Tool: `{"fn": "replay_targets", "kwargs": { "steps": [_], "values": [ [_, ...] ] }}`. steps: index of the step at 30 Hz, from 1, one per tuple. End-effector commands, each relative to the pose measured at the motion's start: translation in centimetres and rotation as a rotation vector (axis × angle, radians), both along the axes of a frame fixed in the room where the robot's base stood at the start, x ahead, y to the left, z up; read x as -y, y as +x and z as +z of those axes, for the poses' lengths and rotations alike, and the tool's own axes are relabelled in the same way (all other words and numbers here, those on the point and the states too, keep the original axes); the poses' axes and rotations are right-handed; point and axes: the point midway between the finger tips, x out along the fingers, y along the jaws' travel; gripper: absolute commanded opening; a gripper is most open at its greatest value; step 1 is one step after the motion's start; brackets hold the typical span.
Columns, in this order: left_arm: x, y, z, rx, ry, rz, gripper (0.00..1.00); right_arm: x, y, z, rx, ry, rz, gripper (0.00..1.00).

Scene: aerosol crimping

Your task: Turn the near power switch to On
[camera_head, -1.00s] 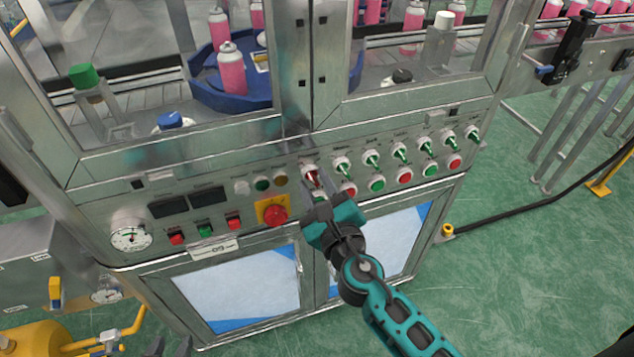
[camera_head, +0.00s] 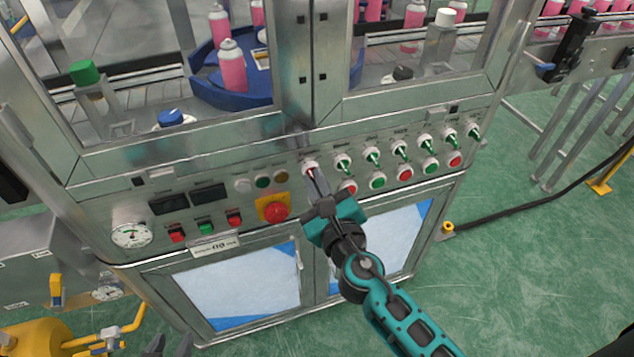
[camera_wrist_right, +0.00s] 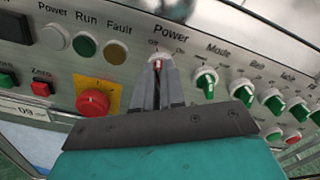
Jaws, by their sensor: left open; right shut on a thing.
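The power switch is a red-handled rotary knob on a white round base (camera_head: 309,165), on the machine's front panel under the "Power" label. In the right wrist view its red handle (camera_wrist_right: 159,64) shows between the fingertips. My right gripper (camera_head: 314,177) is shut on this handle, and its fingers hide most of it. It also shows in the right wrist view (camera_wrist_right: 158,70). The handle's exact angle cannot be told. My left gripper (camera_head: 168,347) shows only as dark fingertips at the bottom edge, open and far below the panel.
A row of green-handled switches (camera_head: 372,157) runs right of the power switch, with round green and red buttons below. A red emergency button (camera_head: 275,211) on a yellow plate sits close to its left. Lamps (camera_head: 263,182) sit to the upper left. Glass doors stand above.

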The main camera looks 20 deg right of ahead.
Motion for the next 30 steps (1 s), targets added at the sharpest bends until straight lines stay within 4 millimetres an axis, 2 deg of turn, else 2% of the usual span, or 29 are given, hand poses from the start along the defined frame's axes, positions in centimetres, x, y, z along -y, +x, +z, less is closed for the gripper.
{"fn": "replay_targets", "kwargs": {
  "steps": [8, 30],
  "values": [
    [0.0, 0.0, -0.3, 0.000, 0.000, 0.000, 0.43, 0.1, 0.0, 0.0, -0.004, 0.159, 0.001, 0.00],
    [0.0, 0.0, -1.9, 0.000, -0.001, 0.000, 0.43, 0.5, 0.1, 0.0, -0.026, 0.819, 0.001, 0.00]
  ]
}}
